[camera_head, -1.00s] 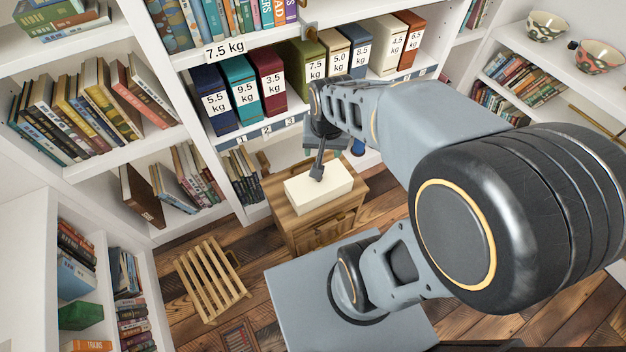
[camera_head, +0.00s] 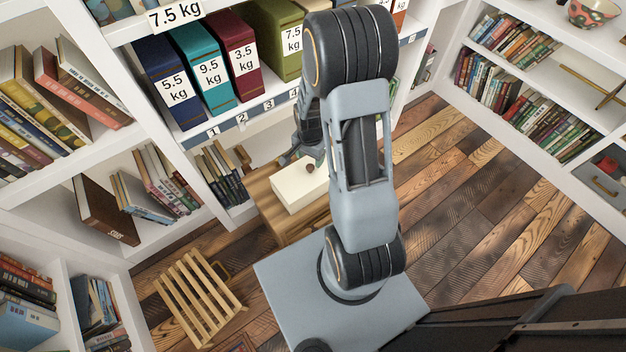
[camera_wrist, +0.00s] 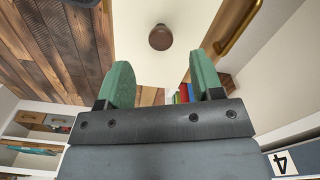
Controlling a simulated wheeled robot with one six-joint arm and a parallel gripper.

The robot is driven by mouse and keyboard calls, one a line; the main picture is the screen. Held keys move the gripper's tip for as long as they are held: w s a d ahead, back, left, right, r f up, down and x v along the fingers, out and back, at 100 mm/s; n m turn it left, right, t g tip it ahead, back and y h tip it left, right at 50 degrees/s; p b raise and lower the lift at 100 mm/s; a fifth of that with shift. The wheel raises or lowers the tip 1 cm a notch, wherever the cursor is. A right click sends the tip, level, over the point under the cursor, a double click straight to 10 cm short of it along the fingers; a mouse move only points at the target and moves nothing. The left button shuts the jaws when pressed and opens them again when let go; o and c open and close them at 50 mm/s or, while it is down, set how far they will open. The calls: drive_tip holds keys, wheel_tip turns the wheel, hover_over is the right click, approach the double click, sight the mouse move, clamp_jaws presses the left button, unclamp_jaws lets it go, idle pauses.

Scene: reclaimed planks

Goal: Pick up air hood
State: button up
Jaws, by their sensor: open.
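A cream block-shaped thing with a round brown knob (camera_head: 300,184) sits on a small wooden cabinet (camera_head: 270,214) in the head view; I cannot tell for sure whether it is the air hood. In the wrist view a cream surface with a brown knob (camera_wrist: 160,37) lies beyond my gripper (camera_wrist: 162,80). My gripper is open, its two green fingers apart with nothing between them. The knob shows beyond the gap between the fingertips. In the head view my arm hides most of my gripper and part of the cabinet.
White shelves hold several weight-labelled binders (camera_head: 238,58) just behind the cabinet. A slatted wooden crate (camera_head: 200,297) stands on the floor at the lower left. A brass bar (camera_wrist: 236,28) is close to the right finger. Plank floor (camera_head: 480,215) to the right is clear.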

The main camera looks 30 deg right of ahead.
sight(310, 166)
drive_tip(key=shift+f+b, duration=0.85)
drive_tip(key=shift+f, duration=2.3)
clamp_jaws()
